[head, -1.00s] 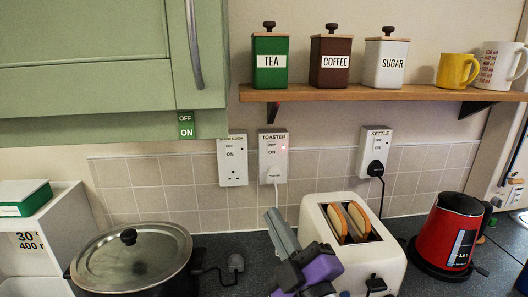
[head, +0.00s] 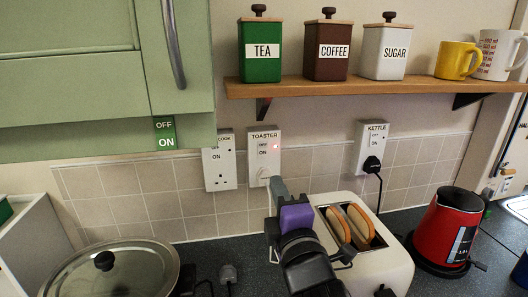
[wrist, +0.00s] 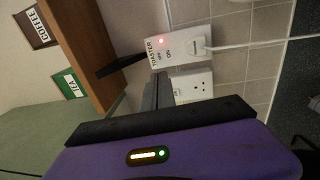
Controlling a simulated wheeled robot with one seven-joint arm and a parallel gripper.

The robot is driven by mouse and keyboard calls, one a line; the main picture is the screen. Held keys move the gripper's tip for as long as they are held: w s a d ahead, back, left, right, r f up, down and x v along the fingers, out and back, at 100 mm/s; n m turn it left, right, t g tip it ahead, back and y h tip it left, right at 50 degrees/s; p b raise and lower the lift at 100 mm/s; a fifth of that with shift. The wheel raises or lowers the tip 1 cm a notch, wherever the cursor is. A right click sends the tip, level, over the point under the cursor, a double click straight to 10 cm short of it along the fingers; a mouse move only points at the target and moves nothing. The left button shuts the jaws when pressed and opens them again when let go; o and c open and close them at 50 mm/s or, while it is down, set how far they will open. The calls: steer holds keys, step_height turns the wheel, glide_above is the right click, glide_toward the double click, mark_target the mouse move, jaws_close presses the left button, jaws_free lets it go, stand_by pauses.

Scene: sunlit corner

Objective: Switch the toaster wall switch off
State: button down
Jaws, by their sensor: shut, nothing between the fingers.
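The toaster wall switch (head: 259,138) is a white plate marked TOASTER with OFF above ON. Its small red light is lit, and a white plug sits in its lower part. In the wrist view the same switch plate (wrist: 183,46) appears turned sideways with the light glowing. My gripper (head: 278,186) is shut and empty. In the head view its tip shows just below and right of the plate. In the wrist view my gripper's dark fingers (wrist: 157,88) point at the plate's lower-left edge; I cannot tell whether they touch it. The rocker's tilt is too small to tell.
The cooker switch (head: 219,162) is close on the left, the kettle switch (head: 372,138) farther right. The toaster (head: 391,255) with bread stands below right, beside a red kettle (head: 450,228). A lidded pot (head: 125,275) is at left. A shelf (head: 370,88) runs above.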

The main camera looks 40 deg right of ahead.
steer(key=p, duration=0.4)
glide_toward(262, 145)
steer(key=x, duration=0.5)
steer(key=shift+w+d+r, duration=0.1)
steer(key=shift+x, duration=0.8)
